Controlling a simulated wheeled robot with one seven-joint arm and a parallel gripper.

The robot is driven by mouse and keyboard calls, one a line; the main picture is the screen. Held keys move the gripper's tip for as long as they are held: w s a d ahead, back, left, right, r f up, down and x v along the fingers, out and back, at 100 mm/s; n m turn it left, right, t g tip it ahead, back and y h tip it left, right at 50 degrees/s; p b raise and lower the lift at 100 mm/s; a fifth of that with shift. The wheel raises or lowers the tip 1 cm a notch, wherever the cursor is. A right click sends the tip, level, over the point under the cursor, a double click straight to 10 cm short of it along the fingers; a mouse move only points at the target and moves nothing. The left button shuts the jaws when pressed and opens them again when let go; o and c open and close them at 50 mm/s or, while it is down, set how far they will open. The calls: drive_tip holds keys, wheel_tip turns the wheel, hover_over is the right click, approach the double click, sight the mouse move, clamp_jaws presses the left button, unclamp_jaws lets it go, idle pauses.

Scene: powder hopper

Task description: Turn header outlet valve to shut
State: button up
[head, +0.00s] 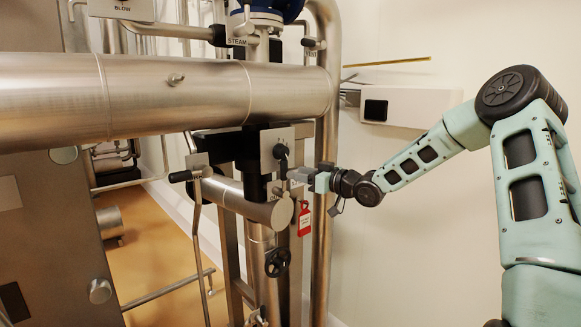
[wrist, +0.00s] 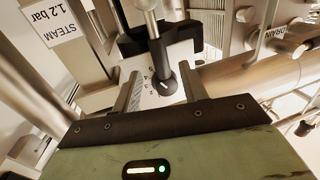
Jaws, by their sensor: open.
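My gripper (head: 292,174) reaches in from the right to the pipework, in front of a square metal plate (head: 268,140) with a black knob (head: 280,152). In the wrist view its two fingers stand apart. A black knob with a white mark (wrist: 164,84) shows between them, over a pale dial with small marks. I see no finger clearly touching the knob. A steel stem (wrist: 152,24) and a black bar behind it run above the knob. No label naming the header outlet valve is readable, so I cannot tell for sure that this knob is it.
A thick steel pipe (head: 170,96) crosses above. Around my gripper are a black-handled lever (head: 186,176), a red tag (head: 305,220) and a black handwheel (head: 277,262). In the wrist view, a STEAM label (wrist: 54,22) and a DRAIN plate (wrist: 282,30) flank it. The right wall side is fairly clear.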

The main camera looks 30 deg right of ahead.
drive_tip(key=shift+p+x, duration=0.5)
drive_tip(key=shift+x, duration=1.5)
clamp_jaws()
drive_tip(key=shift+a, duration=0.1)
